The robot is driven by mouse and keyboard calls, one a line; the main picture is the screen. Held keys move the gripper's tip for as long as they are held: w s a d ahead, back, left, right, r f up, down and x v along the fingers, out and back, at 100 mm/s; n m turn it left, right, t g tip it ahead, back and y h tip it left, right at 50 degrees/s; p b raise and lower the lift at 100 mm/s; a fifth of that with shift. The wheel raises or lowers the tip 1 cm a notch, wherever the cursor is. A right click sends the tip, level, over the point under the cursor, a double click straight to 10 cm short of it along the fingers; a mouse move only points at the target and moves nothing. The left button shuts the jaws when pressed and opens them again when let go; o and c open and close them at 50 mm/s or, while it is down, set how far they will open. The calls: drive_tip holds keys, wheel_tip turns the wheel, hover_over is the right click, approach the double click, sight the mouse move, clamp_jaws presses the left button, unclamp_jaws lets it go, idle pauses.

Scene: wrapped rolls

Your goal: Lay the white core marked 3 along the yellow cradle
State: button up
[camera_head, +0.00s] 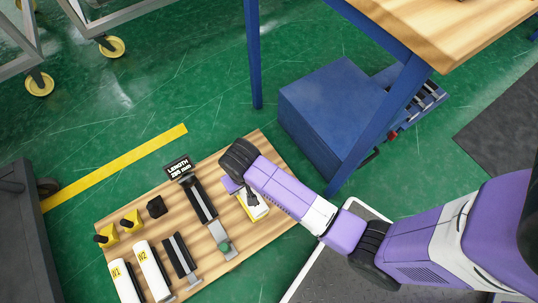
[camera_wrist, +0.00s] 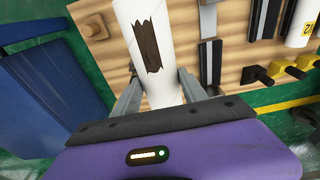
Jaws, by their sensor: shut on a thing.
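A white core (camera_wrist: 157,45) with a dark brown torn patch stands out in the wrist view, between the two grey fingers of my gripper (camera_wrist: 158,82). My gripper is shut on it. No number shows on this core, so I cannot read its mark. In the head view my gripper (camera_head: 245,193) is over the right part of the wooden board, with a white and yellow piece (camera_head: 256,208) partly hidden beneath it. I cannot tell whether the core touches the board.
A blue box (camera_head: 330,110) and table leg stand beyond.

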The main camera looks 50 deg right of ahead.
drive_tip(key=shift+d+f+b, duration=0.45)
drive_tip(key=shift+d+f, duration=0.1)
drive_tip(key=shift+f, duration=0.25)
drive_tip(key=shift+f+b, duration=4.6)
drive_tip(key=shift+f, duration=4.55)
drive_tip(key=shift+f, duration=0.35)
drive_tip(key=o, duration=1.5)
wheel_tip(320, 180, up, 13)
drive_tip(key=s+p, duration=0.1)
drive_tip(key=p, duration=0.5)
drive_tip(key=shift+s+a+f, duration=0.15)
drive_tip(key=shift+a, duration=0.1)
